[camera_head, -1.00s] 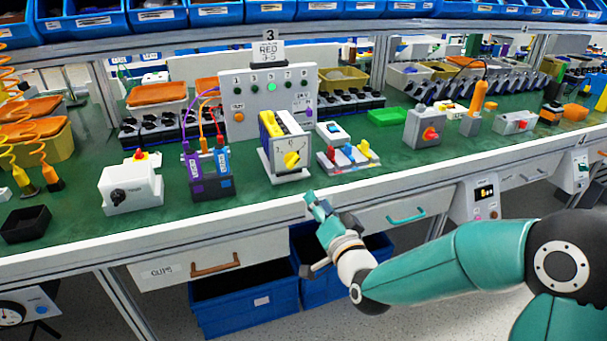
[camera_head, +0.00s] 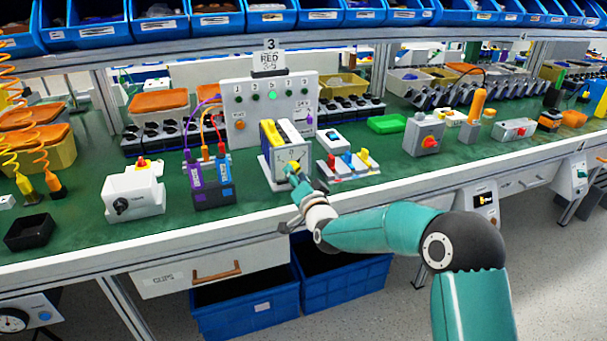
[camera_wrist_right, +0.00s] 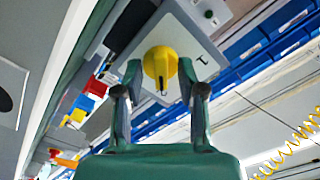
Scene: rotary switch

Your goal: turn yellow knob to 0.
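The yellow knob (camera_wrist_right: 160,66) sits on the light front plate of a box-shaped device (camera_head: 265,170) on the green bench. In the right wrist view its narrow end with a dark mark points toward the bottom of the picture. One dial mark (camera_wrist_right: 201,60) shows right of it; I cannot read the others. My right gripper (camera_wrist_right: 159,72) is at the knob, one finger on each side, with the fingers apart. A slim gap shows on the left; contact on the right is unclear. In the head view the right gripper (camera_head: 291,174) mostly hides the knob. My left gripper is not in view.
A panel with small round buttons (camera_head: 270,105) stands behind the device. A purple-and-blue block with cables (camera_head: 210,185) is to its left. A tray with coloured levers (camera_head: 348,165) is close on its right. Blue bins (camera_head: 250,300) are below the bench.

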